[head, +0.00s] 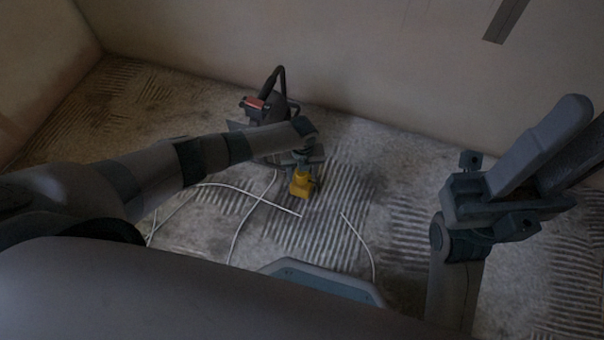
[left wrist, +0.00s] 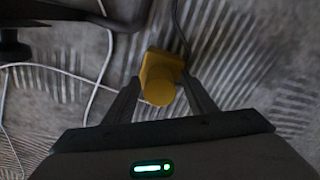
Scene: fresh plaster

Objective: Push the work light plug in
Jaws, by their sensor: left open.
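A yellow block-shaped piece with a round end, likely the work light plug (head: 302,185), is low over or on the grooved floor. In the left wrist view the yellow piece (left wrist: 160,80) lies between the two fingers, and a dark cable runs up beside it. My left gripper (head: 304,166) is open around it; whether the fingers touch it I cannot tell. The left wrist view shows the same gripper (left wrist: 165,100). No socket can be made out. My right gripper (head: 545,160) is at the right, away from the yellow piece, and its jaw state is unclear.
A dark machine with a red part and a tall handle (head: 278,85) stands behind my left forearm, near the wall. White cables (head: 245,222) lie loosely across the floor. Bare floor (head: 400,215) lies right of the yellow piece. A grey strip (head: 506,18) is on the wall.

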